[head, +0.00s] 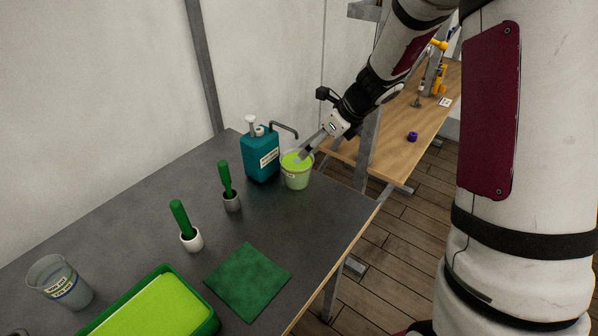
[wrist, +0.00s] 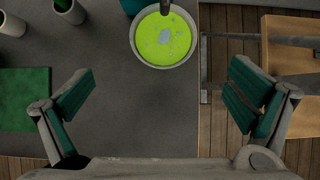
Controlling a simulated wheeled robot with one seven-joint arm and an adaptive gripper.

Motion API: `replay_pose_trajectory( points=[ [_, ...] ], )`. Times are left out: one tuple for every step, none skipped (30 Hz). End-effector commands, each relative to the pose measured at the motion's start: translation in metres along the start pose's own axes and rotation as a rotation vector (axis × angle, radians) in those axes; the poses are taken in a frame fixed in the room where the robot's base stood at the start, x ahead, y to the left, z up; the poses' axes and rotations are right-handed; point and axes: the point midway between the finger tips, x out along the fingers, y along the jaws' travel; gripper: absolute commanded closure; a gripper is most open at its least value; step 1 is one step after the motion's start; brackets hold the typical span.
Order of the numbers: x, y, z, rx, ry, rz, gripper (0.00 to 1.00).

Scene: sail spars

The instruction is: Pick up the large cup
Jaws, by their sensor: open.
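A cup (head: 297,178) filled with lime green stands near the table's right edge. In the wrist view, its round open top (wrist: 163,38) is at the upper middle, ahead of the fingertips and roughly centred between them. A clear, empty-looking cup (head: 60,283) with a label stands at the far left of the head view. I cannot tell for certain which one is the large cup. My gripper (wrist: 163,92) is open and empty, its green-padded fingers spread wide. In the head view, my gripper (head: 307,152) overlaps the green-filled cup's rim; contact cannot be told.
A teal pump bottle (head: 261,157) stands close left of the green-filled cup, its spout reaching toward it. Two green-handled tools stand in small holders (head: 191,240) (head: 231,202). A green cloth (head: 248,281) and green tray (head: 212,325) lie in front. A wooden bench (head: 400,140) stands beyond.

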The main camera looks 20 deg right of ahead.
Motion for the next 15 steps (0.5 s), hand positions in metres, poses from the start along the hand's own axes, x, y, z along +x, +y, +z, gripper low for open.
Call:
replay_pose_trajectory(
  points=[
    [0.009, 0.001, -0.001, 0.002, 0.002, 0.004, 0.01],
    [0.015, 0.001, -0.001, 0.0, 0.002, 0.004, 0.01],
    [0.023, 0.001, -0.001, 0.001, 0.003, 0.005, 0.01],
    [0.029, 0.001, -0.001, 0.0, 0.003, 0.005, 0.01],
    [0.035, 0.001, -0.001, 0.0, 0.003, 0.005, 0.01],
    [0.042, 0.001, -0.001, -0.001, 0.003, 0.004, 0.01],
    [0.048, 0.001, -0.001, -0.001, 0.003, 0.005, 0.01],
    [0.052, 0.001, -0.001, -0.001, 0.002, 0.004, 0.01],
    [0.058, 0.001, -0.001, -0.002, 0.002, 0.003, 0.01],
    [0.062, 0.001, -0.001, -0.002, 0.002, 0.004, 0.01],
    [0.065, 0.001, -0.001, -0.003, 0.001, 0.004, 0.01],
    [0.069, 0.001, 0.0, -0.003, 0.001, 0.003, 0.01],
    [0.071, 0.001, -0.001, -0.003, 0.002, 0.003, 0.01],
    [0.073, 0.001, 0.0, -0.003, 0.001, 0.002, 0.01],
    [0.074, 0.0, 0.0, -0.004, 0.001, 0.002, 0.01]
  ],
)
